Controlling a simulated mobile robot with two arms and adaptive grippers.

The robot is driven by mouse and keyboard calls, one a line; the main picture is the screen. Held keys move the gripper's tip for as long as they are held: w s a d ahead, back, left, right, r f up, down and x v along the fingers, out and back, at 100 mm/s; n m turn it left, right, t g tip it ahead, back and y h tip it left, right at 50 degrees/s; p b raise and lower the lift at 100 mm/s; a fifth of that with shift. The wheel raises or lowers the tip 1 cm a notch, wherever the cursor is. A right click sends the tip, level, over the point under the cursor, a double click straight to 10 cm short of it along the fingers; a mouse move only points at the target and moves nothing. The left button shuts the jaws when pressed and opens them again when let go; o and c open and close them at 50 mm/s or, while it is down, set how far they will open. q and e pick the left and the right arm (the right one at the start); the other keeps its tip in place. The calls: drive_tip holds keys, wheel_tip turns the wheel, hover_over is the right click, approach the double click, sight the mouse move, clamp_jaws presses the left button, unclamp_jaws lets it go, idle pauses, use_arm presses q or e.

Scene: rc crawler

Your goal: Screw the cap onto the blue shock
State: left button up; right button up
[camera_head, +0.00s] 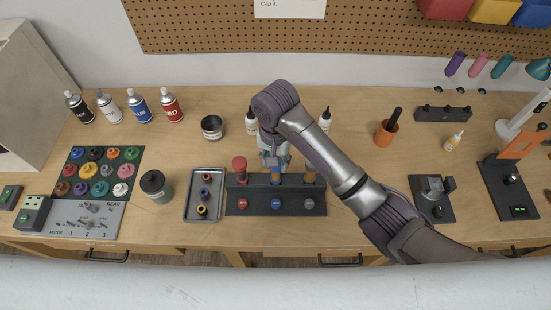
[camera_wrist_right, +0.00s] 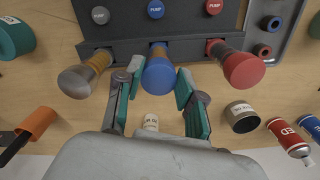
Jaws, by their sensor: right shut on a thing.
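The blue shock (camera_head: 276,179) stands in the middle slot of a dark rack (camera_head: 262,206). In the right wrist view, a round blue cap (camera_wrist_right: 159,74) is at its top, lined up with it. I cannot tell whether the cap is fully seated. My right gripper (camera_head: 274,160) comes down from above and is shut on the blue cap, with one teal-padded finger on each side in the right wrist view (camera_wrist_right: 160,80). In the head view the gripper hides most of the cap. My left gripper is not in view.
A red-capped shock (camera_head: 239,164) and a grey-capped shock (camera_wrist_right: 77,80) stand close on either side of the gripper. A metal tray (camera_head: 190,207) with coloured rings lies left of the rack. A dark jar (camera_head: 153,183) stands farther left. Bottles and spray cans stand behind.

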drive_tip(key=m, duration=0.3)
drive_tip(key=shift+a+m, duration=0.15)
drive_tip(key=shift+m, duration=0.25)
drive_tip(key=shift+w, duration=0.1)
drive_tip(key=shift+m, duration=0.3)
drive_tip(key=m, duration=0.3)
drive_tip(key=shift+m, duration=0.4)
drive_tip(key=o, duration=0.8)
drive_tip(key=shift+a, duration=0.1)
